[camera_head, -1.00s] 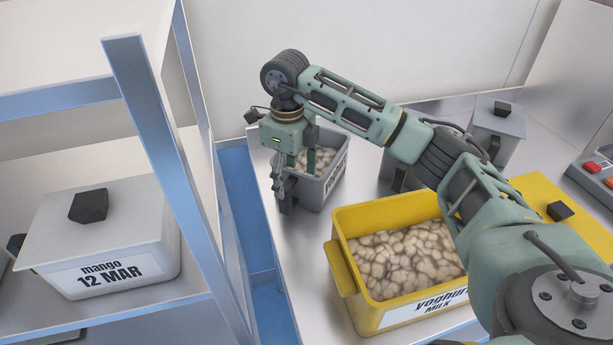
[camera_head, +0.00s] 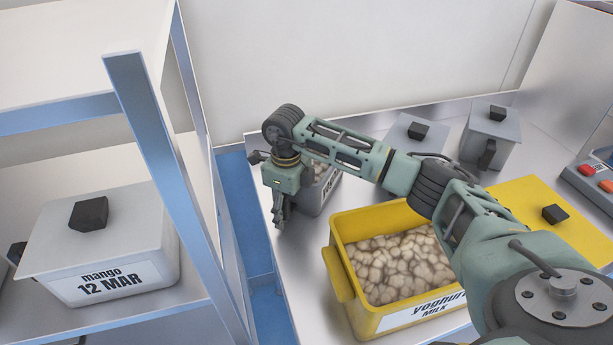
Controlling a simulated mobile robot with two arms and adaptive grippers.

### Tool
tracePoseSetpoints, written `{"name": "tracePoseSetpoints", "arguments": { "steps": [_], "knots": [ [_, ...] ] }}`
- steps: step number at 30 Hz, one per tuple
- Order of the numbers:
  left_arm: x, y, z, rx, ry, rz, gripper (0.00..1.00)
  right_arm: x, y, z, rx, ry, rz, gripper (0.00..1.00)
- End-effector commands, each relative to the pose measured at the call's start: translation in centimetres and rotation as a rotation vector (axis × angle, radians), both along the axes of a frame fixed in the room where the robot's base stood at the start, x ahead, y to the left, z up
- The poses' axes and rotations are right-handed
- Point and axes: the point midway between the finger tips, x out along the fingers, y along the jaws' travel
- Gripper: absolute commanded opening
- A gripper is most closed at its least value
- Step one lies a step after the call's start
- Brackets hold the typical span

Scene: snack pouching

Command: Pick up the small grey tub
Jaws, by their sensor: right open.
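My right gripper (camera_head: 278,221) is open, pointing down at the tub's left end. The gripper and its wrist hide the tub's left part, and the forearm crosses in front of its upper right. I cannot tell whether the fingers touch the tub or straddle its end. My left gripper is not in view.
An open yellow tub (camera_head: 345,235) labelled yoghurt, with a yellow lid (camera_head: 515,205) to its right, stands nearer. Grey lidded tubs (camera_head: 490,140) stand at the back. A shelf (camera_head: 145,130) on the left holds a grey mango box (camera_head: 120,245). A red-buttoned panel (camera_head: 590,180) is right.

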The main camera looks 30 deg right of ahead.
Motion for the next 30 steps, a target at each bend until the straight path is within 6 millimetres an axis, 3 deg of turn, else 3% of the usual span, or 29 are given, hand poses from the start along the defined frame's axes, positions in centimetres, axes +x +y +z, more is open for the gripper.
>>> {"name": "tracePoseSetpoints", "arguments": {
  "steps": [5,30],
  "knots": [
    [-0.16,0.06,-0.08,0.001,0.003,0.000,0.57,0.01,0.02,-0.03,0.000,0.000,0.001,0.70],
    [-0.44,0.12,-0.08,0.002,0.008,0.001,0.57,0.08,0.01,0.15,0.000,-0.002,0.000,0.00]
  ]
}}
